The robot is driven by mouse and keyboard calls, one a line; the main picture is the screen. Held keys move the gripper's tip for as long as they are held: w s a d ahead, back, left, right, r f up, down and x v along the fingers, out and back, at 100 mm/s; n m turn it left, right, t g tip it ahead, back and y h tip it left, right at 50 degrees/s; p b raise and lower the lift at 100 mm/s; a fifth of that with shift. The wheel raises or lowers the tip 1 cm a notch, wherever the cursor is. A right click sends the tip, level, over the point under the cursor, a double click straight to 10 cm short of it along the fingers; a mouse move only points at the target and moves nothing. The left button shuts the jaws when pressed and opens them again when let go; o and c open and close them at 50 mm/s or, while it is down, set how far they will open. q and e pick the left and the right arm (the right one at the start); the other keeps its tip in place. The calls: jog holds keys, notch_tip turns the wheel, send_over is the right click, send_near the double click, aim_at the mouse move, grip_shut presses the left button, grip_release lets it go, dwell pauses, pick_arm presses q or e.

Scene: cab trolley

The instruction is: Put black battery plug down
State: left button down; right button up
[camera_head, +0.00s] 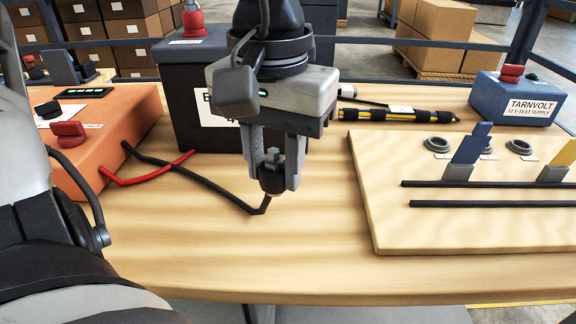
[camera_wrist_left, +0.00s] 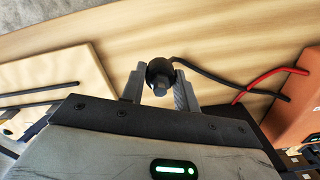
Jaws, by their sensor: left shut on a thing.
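My left gripper (camera_head: 272,172) is shut on the black battery plug (camera_head: 271,178), a dark stubby plug with a grey tip and a black cable. The plug is between the fingertips, over the bare wooden table top (camera_head: 250,250). I cannot tell whether it touches the wood. In the left wrist view the plug (camera_wrist_left: 160,73) sits between the two fingers of the left gripper (camera_wrist_left: 160,88). Its black cable (camera_head: 200,180) runs left to the orange box (camera_head: 100,140). My right gripper is not in view.
A dark battery box (camera_head: 185,100) stands behind the gripper. A pale board (camera_head: 420,235) with black rails and blue and yellow upright pieces lies on the right. A blue supply box (camera_head: 515,100) stands at the back right. A red cable (camera_head: 150,172) crosses the black one. The front middle table is clear.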

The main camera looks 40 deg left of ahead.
pick_arm(q)
jog(key=w+f, duration=0.1)
jog(key=a+f, duration=0.1)
jog(key=shift+w+a+f, duration=0.2)
jog(key=shift+w+f, duration=0.15)
jog(key=shift+f, duration=0.05)
jog(key=shift+w+a+f, duration=0.25)
jog(key=shift+w+f, duration=0.05)
jog(key=shift+f, duration=0.15)
jog(key=f, duration=0.2)
jog(key=f+b, duration=0.1)
jog(key=shift+w+a+f, duration=0.2)
jog(key=shift+w+a, duration=0.05)
jog(key=shift+f, duration=0.15)
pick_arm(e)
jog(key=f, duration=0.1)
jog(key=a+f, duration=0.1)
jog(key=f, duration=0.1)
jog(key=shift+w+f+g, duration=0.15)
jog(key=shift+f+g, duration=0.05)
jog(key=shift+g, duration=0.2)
pick_arm(q)
jog(key=shift+f+b, duration=0.2)
jog(key=shift+b, duration=0.15)
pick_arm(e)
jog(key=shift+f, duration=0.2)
pick_arm(q)
jog(key=c, duration=1.1)
grip_release()
jog(key=shift+o, duration=0.2)
